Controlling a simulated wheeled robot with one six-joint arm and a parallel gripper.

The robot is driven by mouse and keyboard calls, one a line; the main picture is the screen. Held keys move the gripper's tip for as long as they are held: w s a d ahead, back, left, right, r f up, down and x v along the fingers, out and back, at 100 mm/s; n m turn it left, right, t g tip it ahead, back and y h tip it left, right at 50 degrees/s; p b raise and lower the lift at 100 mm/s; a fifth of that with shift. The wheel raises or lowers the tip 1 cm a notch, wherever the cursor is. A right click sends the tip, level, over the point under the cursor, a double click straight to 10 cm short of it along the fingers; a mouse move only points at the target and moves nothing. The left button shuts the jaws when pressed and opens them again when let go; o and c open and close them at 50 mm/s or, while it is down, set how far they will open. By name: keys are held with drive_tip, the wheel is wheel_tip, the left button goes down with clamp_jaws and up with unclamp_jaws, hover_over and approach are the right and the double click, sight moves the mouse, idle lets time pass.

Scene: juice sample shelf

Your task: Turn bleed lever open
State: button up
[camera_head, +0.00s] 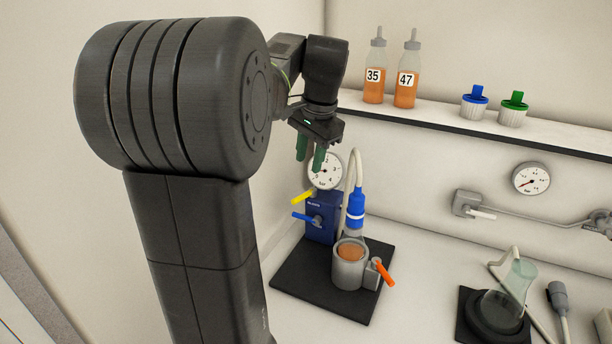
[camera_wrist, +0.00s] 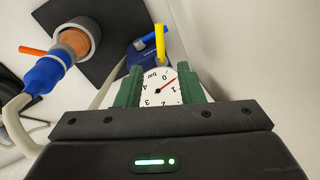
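A blue block (camera_head: 322,216) stands on a black mat, with a yellow lever (camera_head: 304,196) and a blue lever (camera_head: 303,216) on its left side. An orange lever (camera_head: 384,273) sits on the side of a grey cup (camera_head: 349,268) holding orange liquid. I cannot tell by label which lever is the bleed. My gripper (camera_head: 311,154) is open and empty, above the yellow lever, near a round gauge (camera_head: 325,171). In the wrist view, the gauge dial (camera_wrist: 160,88) shows between the green fingers, its red needle near 1. The yellow lever (camera_wrist: 160,42) lies just beyond the fingertips.
A hose and blue fitting (camera_head: 356,204) rise above the cup. A shelf (camera_head: 440,123) holds bottles 35 (camera_head: 374,88) and 47 (camera_head: 405,92) and two capped jars. A flask (camera_head: 500,306) stands right. The counter between mat and flask is clear.

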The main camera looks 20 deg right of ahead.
sight(303, 195)
drive_tip(key=shift+s+d+r, duration=0.1)
drive_tip(key=shift+s+r, duration=0.1)
drive_tip(key=shift+r, duration=0.85)
drive_tip(key=shift+s+d+r, duration=0.1)
drive_tip(key=shift+s+r, duration=0.05)
drive_tip(key=shift+r, duration=0.85)
drive_tip(key=f, duration=0.4)
drive_tip(key=w+f, duration=0.1)
drive_tip(key=f, duration=0.4)
drive_tip(key=w+a+f, duration=0.1)
drive_tip(key=f, duration=0.3)
drive_tip(key=shift+w+f, duration=0.25)
drive_tip(key=shift+f, duration=0.1)
drive_tip(key=shift+r, duration=0.1)
drive_tip(key=shift+a, duration=0.1)
drive_tip(key=shift+w+f+m+b, duration=0.15)
drive_tip(key=shift+f+m+b, duration=0.15)
drive_tip(key=shift+b, duration=0.25)
drive_tip(key=shift+w+a+r+m+h+b, duration=0.15)
drive_tip(key=shift+m+b, duration=0.25)
drive_tip(key=shift+m, duration=0.25)
drive_tip(key=shift+w+r+m+h+b, duration=0.15)
drive_tip(key=shift+m+b, duration=0.25)
drive_tip(key=shift+m, duration=0.25)
